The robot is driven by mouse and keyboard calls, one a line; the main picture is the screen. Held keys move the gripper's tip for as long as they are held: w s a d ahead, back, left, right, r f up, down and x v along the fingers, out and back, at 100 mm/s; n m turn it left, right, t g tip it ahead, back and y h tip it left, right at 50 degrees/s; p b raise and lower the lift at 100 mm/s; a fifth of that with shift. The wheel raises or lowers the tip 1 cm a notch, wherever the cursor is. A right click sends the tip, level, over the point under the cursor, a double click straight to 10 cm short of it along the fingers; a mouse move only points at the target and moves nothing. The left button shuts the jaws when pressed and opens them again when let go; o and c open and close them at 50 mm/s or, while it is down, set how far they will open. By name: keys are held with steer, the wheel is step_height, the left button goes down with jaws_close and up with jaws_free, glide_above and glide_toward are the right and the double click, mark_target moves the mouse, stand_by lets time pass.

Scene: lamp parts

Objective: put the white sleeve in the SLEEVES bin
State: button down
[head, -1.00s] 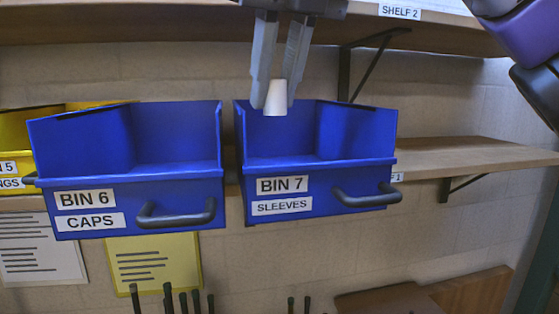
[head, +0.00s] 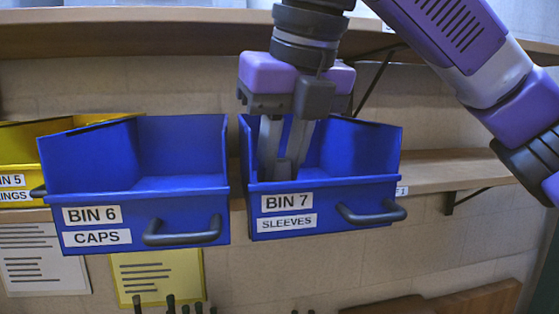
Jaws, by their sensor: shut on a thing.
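The blue SLEEVES bin (head: 327,226), marked BIN 7, hangs at the middle of the head view, with its open top toward me. My gripper (head: 277,170) points down into the left part of this bin. Its fingers are close together and reach behind the front wall. The white sleeve was between the fingertips a second ago and is now hidden from view, with the lower ends of the fingers at the front wall's top edge. My gripper is shut on it. I cannot tell whether the sleeve touches the bin floor.
The blue CAPS bin (head: 190,212), marked BIN 6, is close on the left. A yellow bin (head: 20,150) is farther left. A shelf (head: 455,172) runs behind on the right, and a higher shelf (head: 120,36) crosses above the bins.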

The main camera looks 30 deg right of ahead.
steer(key=shift+f, duration=0.25)
steer(key=shift+f, duration=0.2)
steer(key=c, duration=1.5)
jaws_free()
steer(key=shift+c, duration=0.2)
steer(key=shift+r, duration=0.5)
steer(key=v, duration=0.7)
steer(key=shift+r+b, duration=0.35)
steer(key=shift+r, duration=0.05)
steer(key=shift+s, duration=0.1)
steer(key=shift+s+f, duration=0.1)
